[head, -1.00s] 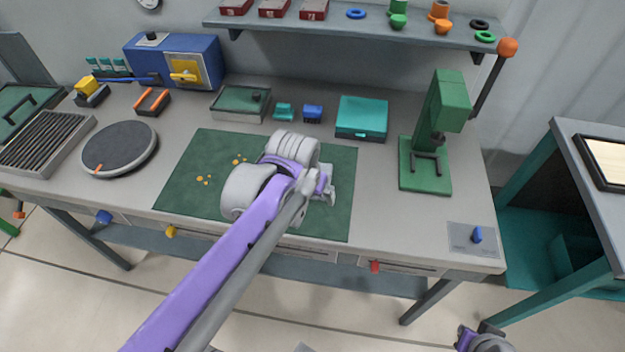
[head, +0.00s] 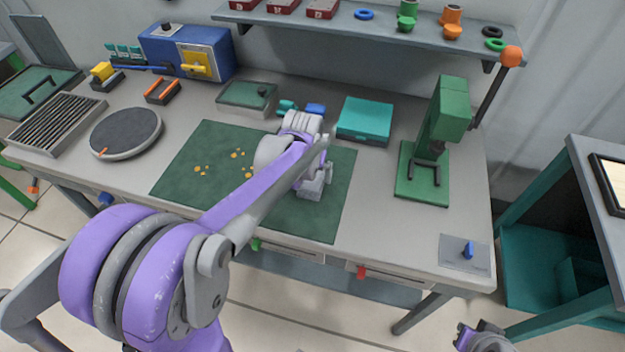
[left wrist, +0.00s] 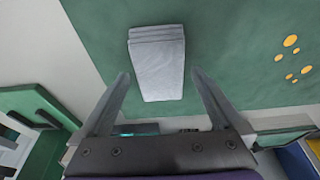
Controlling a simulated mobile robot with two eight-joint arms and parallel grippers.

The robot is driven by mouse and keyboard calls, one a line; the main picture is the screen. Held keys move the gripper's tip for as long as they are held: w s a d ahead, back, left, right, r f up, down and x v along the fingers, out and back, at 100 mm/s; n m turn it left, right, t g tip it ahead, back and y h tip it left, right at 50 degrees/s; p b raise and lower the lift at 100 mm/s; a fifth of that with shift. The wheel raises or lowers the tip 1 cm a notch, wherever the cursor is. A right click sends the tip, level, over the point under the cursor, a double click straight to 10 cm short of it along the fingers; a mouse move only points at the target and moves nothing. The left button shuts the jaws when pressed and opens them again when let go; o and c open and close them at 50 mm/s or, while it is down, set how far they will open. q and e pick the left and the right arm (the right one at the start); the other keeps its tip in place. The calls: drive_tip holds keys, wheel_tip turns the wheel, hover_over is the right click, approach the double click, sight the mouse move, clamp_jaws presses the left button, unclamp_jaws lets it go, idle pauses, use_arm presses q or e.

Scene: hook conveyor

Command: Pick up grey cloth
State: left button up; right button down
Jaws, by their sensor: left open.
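The grey cloth (left wrist: 157,62) lies folded in a stacked rectangle on the green mat (left wrist: 225,35) in the left wrist view. My left gripper (left wrist: 159,76) is open, with one finger on each side of the cloth's near part in that view. No contact shows, and the height gap is hard to judge. In the head view my left gripper (head: 315,178) is over the right part of the mat, and I cannot separate the cloth from the hand there. Part of my right arm's end (head: 482,338) shows at the bottom right; its jaws are not clear.
Yellow-orange spots (head: 235,155) mark the mat. Behind it stand a teal box (head: 365,120) and a green lidded tray (head: 247,95). A green press (head: 425,165) stands to the right, a round dark plate (head: 126,132) to the left. The table is clear between mat and press.

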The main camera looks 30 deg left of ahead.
use_arm(q)
drive_tip(key=shift+x, duration=1.25)
drive_tip(key=c, duration=1.2)
drive_tip(key=shift+r, duration=0.1)
